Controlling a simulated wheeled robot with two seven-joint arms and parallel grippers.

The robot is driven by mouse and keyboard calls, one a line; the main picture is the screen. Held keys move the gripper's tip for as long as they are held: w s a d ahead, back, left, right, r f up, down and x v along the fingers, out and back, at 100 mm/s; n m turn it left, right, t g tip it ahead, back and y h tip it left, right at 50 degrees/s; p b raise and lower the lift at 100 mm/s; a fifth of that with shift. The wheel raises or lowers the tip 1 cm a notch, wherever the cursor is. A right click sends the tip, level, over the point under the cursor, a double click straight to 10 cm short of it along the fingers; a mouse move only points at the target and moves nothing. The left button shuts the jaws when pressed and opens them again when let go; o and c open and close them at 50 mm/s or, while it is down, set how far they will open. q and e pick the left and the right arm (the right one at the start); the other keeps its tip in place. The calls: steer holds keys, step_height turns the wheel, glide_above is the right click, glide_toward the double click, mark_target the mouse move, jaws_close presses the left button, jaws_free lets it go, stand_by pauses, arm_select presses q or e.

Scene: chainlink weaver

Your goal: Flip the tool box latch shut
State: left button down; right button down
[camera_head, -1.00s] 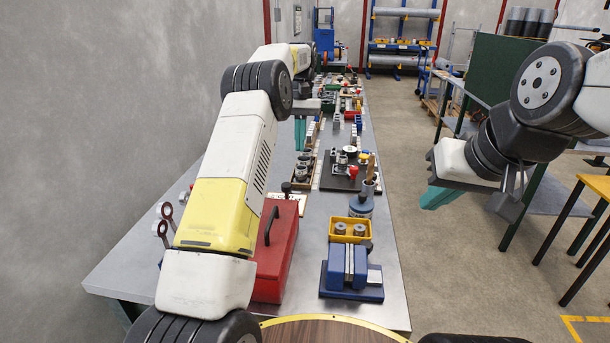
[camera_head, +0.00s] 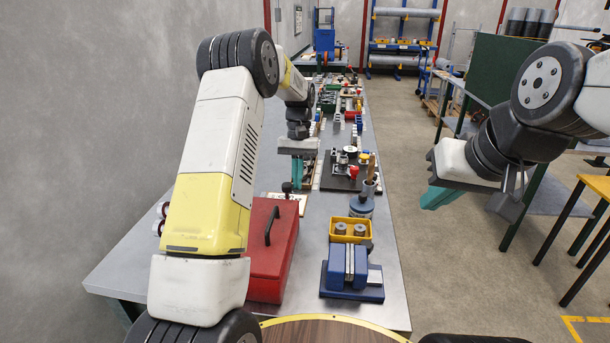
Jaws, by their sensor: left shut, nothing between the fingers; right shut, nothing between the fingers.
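The red tool box (camera_head: 270,262) stands on the near part of the grey bench with its lid down and a black handle (camera_head: 271,226) on top. Its left side is hidden behind my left arm, and I cannot make out the latch. My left gripper (camera_head: 297,171) is shut and empty, pointing down above the bench, farther back than the tool box and apart from it. My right gripper (camera_head: 438,198) is shut and empty, held over the floor to the right of the bench.
A blue vise (camera_head: 346,265) and a yellow bin (camera_head: 350,230) stand right of the tool box. A dark board (camera_head: 340,184) with parts lies behind them. Many small items crowd the far bench. The bench (camera_head: 130,262) is clear at its left near corner.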

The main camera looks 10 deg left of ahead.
arm_select(q)
steer(key=shift+s+d+m, duration=0.25)
steer(key=shift+s+m, duration=0.1)
steer(key=shift+m, duration=0.55)
stand_by(0.3)
steer(key=s+m, duration=0.1)
steer(key=m, duration=0.2)
steer(key=m+y, duration=0.1)
steer(key=m, duration=0.2)
steer(key=s+m+t+y, duration=0.1)
steer(key=m, duration=0.2)
steer(key=shift+s+d, duration=0.35)
steer(key=shift+s, duration=0.25)
stand_by(0.4)
glide_toward(299, 193)
steer(key=shift+s+r, duration=0.15)
steer(key=shift+s, duration=0.45)
